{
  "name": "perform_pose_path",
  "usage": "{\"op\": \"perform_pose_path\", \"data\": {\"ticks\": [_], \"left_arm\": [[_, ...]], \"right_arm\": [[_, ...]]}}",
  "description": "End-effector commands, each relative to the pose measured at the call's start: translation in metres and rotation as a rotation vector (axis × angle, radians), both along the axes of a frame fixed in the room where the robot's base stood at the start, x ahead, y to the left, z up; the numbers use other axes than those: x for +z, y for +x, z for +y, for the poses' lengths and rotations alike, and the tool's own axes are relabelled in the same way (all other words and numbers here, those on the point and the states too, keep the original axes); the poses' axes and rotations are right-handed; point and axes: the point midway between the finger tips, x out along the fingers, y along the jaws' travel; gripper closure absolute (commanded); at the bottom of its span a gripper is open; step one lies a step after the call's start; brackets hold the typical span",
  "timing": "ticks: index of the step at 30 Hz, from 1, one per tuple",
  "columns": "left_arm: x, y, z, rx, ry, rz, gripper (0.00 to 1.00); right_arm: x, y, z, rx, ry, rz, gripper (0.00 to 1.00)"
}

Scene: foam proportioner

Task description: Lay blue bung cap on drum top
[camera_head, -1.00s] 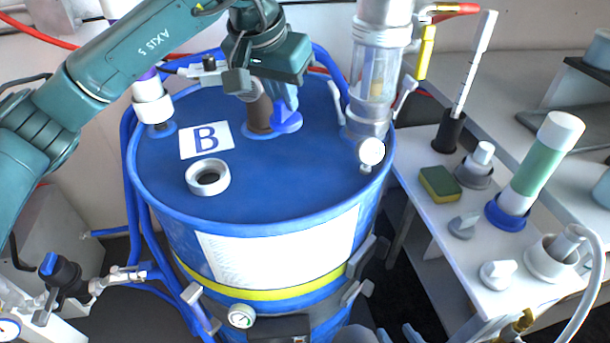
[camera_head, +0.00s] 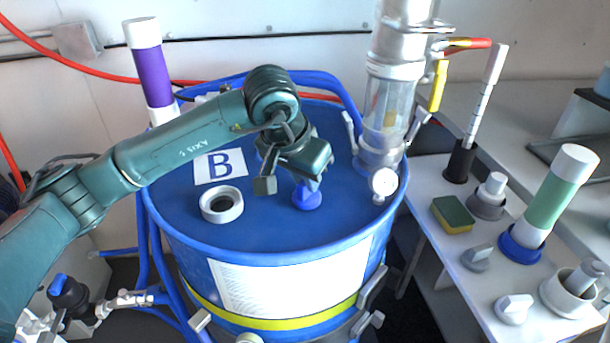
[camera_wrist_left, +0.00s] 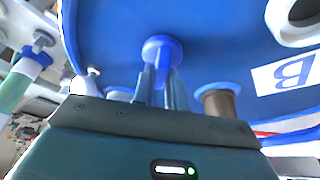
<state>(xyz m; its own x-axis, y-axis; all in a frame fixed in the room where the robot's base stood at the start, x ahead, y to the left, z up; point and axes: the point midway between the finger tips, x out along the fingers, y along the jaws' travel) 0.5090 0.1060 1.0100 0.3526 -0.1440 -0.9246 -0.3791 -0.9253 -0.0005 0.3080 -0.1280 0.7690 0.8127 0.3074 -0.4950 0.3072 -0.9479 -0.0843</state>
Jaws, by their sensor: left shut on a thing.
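The blue bung cap (camera_head: 307,199) is a round disc at the tips of my left gripper (camera_head: 308,184), which is shut on it. It is over the front middle of the blue drum top (camera_head: 270,232), right of the white-ringed opening. I cannot tell whether the cap touches the drum top. In the left wrist view the cap (camera_wrist_left: 162,44) shows between the upright fingers of the gripper (camera_wrist_left: 160,72), with the drum top (camera_wrist_left: 220,45) behind it. My right gripper is not in view.
The white ring (camera_head: 221,204) with a dark hole and the B label (camera_head: 220,166) are left of the cap. A clear cylinder (camera_head: 384,125) with a gauge (camera_head: 383,182) stands at the drum's right. A brown stub (camera_wrist_left: 218,102) rises from the drum top. A side shelf holds a sponge (camera_head: 452,214).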

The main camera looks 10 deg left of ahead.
Motion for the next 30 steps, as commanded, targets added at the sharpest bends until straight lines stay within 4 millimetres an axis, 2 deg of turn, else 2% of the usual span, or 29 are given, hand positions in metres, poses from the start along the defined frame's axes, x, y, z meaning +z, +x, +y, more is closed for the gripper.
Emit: {"op": "perform_pose_path", "data": {"ticks": [10, 11, 19, 26, 29, 30], "left_arm": [[-0.005, 0.000, 0.000, 0.000, -0.001, -0.003, 1.00], [-0.005, 0.000, 0.000, 0.000, -0.001, -0.003, 0.85], [-0.003, 0.000, 0.000, 0.000, -0.001, -0.002, 0.64], [-0.002, 0.000, 0.000, 0.000, -0.002, -0.001, 0.64], [0.003, 0.000, 0.000, 0.000, -0.002, -0.001, 0.64], [0.006, -0.001, 0.000, 0.000, -0.002, -0.005, 0.64]], "right_arm": [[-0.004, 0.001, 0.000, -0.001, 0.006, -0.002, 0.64], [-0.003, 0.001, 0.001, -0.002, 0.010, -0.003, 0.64], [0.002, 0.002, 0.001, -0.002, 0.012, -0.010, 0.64], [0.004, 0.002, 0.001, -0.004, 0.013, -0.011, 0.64], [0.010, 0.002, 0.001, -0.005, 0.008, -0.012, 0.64], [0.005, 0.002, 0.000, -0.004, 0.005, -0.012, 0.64]]}}
